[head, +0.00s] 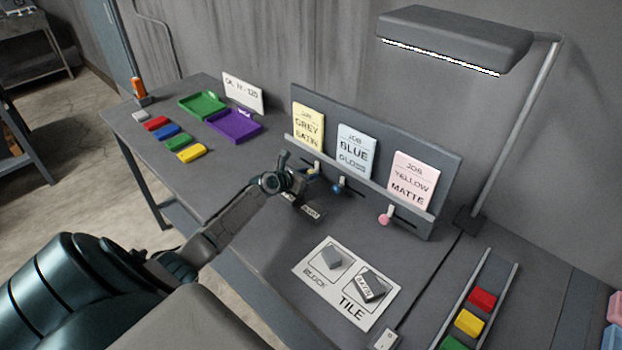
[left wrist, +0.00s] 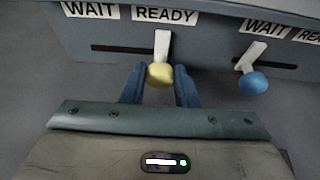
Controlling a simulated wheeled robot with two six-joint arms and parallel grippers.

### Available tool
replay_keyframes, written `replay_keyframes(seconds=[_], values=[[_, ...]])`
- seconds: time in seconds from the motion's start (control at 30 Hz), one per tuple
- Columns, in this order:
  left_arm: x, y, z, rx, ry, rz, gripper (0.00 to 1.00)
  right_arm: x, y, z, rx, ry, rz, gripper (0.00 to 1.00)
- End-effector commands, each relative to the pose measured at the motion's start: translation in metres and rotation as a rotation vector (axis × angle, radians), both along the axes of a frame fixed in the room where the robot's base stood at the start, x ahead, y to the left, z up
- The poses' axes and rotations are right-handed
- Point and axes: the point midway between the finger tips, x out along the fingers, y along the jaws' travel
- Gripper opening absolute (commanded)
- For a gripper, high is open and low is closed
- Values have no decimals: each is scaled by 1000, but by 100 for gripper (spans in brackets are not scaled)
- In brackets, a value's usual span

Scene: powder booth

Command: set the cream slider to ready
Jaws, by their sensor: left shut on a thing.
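The cream slider (left wrist: 160,74) has a pale lever and a rounded yellowish knob. In the left wrist view its lever stands in a dark slot, below the READY label (left wrist: 165,14) and right of the WAIT label (left wrist: 90,10). My left gripper (left wrist: 159,88) is shut on the knob, one blue finger on each side. In the head view my left gripper (head: 305,180) is at the left end of the job panel, below the cream card (head: 308,127), and it partly hides the knob. My right gripper is not in view.
The blue slider (left wrist: 252,80) is close on the right, with the pink slider (head: 385,218) further right. A mat (head: 330,285) with a block and a tile lies in front. Green and purple trays (head: 240,138) and coloured blocks lie to the left. A lamp (head: 455,35) overhangs the right.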

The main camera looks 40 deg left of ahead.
Motion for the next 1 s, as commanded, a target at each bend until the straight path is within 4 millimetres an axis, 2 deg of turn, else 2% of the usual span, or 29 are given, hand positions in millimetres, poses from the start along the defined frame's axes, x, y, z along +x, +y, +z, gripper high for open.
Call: replay_keyframes(seconds=[0.13, 0.17, 0.27, 0.67, 0.77, 1.0], values=[[-1, -4, -3, -8, 5, -4, 0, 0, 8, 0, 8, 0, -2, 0], [-1, -4, -3, -8, 5, -4, 29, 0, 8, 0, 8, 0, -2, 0], [-1, -4, -3, -8, 4, -3, 48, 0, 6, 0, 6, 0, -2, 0], [-6, -1, 1, -2, 2, -1, 49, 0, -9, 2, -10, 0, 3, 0], [-17, 0, 6, 1, 3, -3, 49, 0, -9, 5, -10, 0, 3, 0], [-57, 1, 23, 2, 5, -5, 49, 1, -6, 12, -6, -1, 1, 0]])
